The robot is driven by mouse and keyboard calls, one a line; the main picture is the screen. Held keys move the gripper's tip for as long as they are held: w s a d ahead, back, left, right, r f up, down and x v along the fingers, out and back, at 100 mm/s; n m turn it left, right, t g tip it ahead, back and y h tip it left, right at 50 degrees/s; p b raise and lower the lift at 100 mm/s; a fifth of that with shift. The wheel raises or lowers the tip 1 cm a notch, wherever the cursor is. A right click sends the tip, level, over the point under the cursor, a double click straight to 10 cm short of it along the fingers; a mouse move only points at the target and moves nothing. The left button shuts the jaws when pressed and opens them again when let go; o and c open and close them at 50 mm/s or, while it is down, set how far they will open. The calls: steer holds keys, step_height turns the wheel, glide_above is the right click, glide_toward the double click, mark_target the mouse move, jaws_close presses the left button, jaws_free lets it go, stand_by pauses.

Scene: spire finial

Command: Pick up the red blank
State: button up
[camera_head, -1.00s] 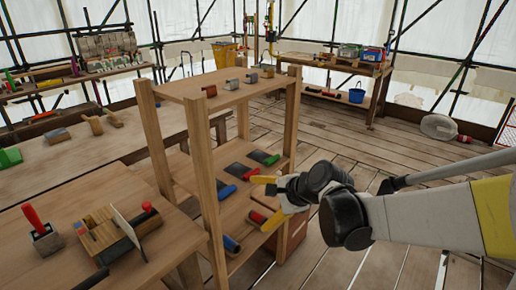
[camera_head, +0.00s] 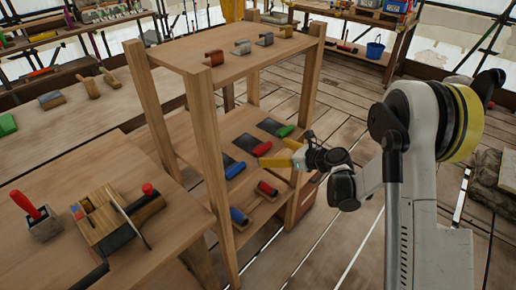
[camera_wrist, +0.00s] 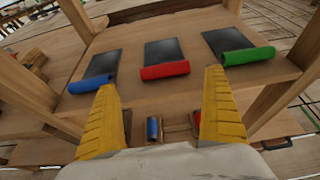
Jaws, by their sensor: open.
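The red blank (camera_wrist: 165,71) is a dark flat sheet with a rolled red front edge. It lies on the middle shelf (camera_wrist: 130,96), between a blue-edged blank (camera_wrist: 92,84) and a green-edged blank (camera_wrist: 248,56). The red edge is partly hidden in the head view (camera_head: 262,149), just beyond my yellow fingers. My gripper (camera_head: 273,152) is open and empty at the shelf's front. In the wrist view its fingers (camera_wrist: 160,82) are spread to either side of the red edge, apart from it.
Wooden posts (camera_head: 205,150) frame the shelf unit. Its top board (camera_head: 235,58) carries several small metal hooks. A lower shelf holds a blue roll (camera_head: 240,216) and a red roll (camera_head: 267,188). A workbench (camera_head: 150,235) with tools stands at left. The plank floor at right is mostly clear.

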mark_target(265, 148)
steer(key=b+x, duration=0.1)
steer(key=x, duration=0.2)
steer(key=b+x, duration=0.1)
steer(key=x, duration=0.2)
steer(key=shift+w+d+r, duration=0.15)
steer(key=shift+w+d, duration=0.05)
steer(key=shift+w, duration=0.15)
steer(key=shift+r, duration=0.15)
steer(key=c, duration=1.5)
